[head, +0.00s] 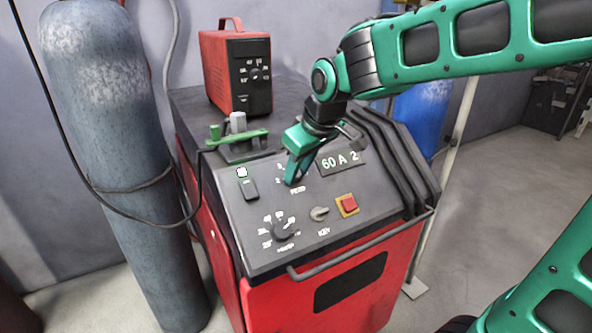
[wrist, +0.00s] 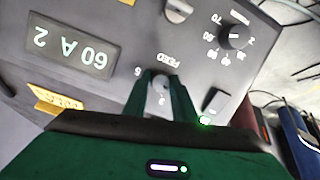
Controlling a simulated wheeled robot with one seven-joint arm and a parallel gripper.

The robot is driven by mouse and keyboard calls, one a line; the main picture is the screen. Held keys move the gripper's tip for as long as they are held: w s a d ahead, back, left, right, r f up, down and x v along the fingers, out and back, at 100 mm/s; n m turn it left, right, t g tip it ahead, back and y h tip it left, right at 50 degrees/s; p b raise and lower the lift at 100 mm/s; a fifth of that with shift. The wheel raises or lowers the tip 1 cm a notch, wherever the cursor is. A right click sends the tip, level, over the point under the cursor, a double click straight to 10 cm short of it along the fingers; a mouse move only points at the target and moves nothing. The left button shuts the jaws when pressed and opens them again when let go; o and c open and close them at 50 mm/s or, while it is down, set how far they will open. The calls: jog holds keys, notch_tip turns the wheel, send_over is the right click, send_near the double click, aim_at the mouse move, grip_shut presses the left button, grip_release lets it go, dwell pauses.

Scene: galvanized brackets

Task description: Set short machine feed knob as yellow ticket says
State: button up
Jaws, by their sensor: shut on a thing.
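My gripper (head: 292,178) reaches down to the sloped grey control panel (head: 262,205) of the red machine (head: 310,285). In the wrist view its green fingers (wrist: 160,88) are shut on the pale feed knob (wrist: 161,80), beside the FEED label. Some scale digits show around this knob; its pointer setting cannot be made out. The display (head: 338,160) reads "60 A 2" and appears upside down in the wrist view (wrist: 70,50). A yellow ticket (wrist: 60,98) lies beyond the display in the wrist view; its writing is unreadable.
A smaller red unit (head: 225,75) and a green clamp (head: 238,138) sit on top. A gas cylinder (head: 115,170) stands at left.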

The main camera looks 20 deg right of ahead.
jog(key=m, duration=0.4)
jog(key=shift+d+y, duration=0.1)
jog(key=shift+y, duration=0.3)
jog(key=shift+m+t+y, duration=0.3)
jog(key=shift+m, duration=1.4)
jog(key=shift+r, duration=0.1)
jog(key=o, duration=1)
jog(key=v, duration=1)
jog(key=shift+s+d+r, duration=0.1)
jog(key=shift+r, duration=0.15)
